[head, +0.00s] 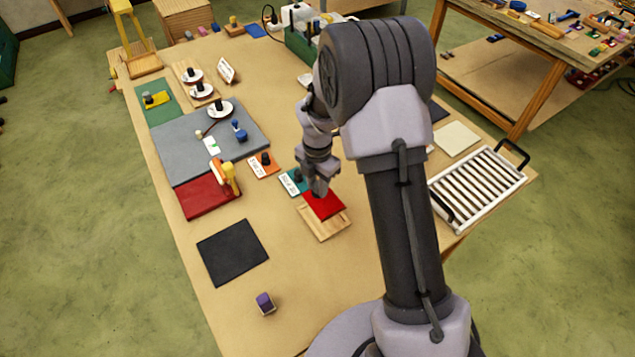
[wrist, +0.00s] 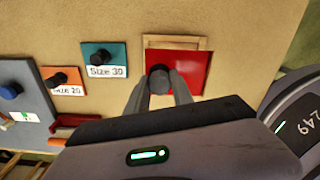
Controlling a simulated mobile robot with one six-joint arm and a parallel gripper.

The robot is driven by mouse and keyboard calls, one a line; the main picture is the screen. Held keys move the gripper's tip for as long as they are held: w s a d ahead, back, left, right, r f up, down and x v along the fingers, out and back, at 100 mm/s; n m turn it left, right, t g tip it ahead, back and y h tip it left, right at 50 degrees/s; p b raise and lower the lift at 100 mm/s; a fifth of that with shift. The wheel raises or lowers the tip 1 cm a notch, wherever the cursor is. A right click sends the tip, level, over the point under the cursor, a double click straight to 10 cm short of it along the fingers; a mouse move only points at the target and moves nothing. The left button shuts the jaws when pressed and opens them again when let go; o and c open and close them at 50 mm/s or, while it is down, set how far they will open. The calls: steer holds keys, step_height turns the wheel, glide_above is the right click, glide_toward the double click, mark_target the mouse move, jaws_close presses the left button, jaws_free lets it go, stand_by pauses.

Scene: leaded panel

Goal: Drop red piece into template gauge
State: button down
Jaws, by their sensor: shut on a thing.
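The red piece (head: 324,206) is a flat red square with a dark knob. My gripper (head: 319,191) is shut on that knob. In the wrist view my gripper (wrist: 159,90) has a finger on each side of the knob, and the red piece (wrist: 190,63) spreads out beneath. The template gauge (head: 325,230) looks to be the pale wooden board under the red piece. In the head view the red piece covers the board's far part, and bare wood shows at the near side. The gauge's rim (wrist: 175,42) shows in the wrist view. I cannot tell whether the piece touches it.
A teal Size 30 piece (head: 294,181) and an orange Size 20 piece (head: 263,165) lie to the left, each with a knob. A black mat (head: 232,252) and a purple block (head: 265,303) are nearer. A slatted rack (head: 478,187) stands at the right edge.

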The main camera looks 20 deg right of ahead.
mark_target(318, 200)
steer(key=shift+f+b, duration=1.9)
steer(key=shift+f, duration=1)
steer(key=shift+f+b, duration=0.45)
steer(key=shift+f, duration=0.55)
steer(key=c, duration=1)
jaws_free()
steer(key=shift+c, duration=0.2)
steer(key=shift+r, duration=0.1)
step_height(318, 200, up, 17)
steer(key=p, duration=0.4)
steer(key=shift+r, duration=0.2)
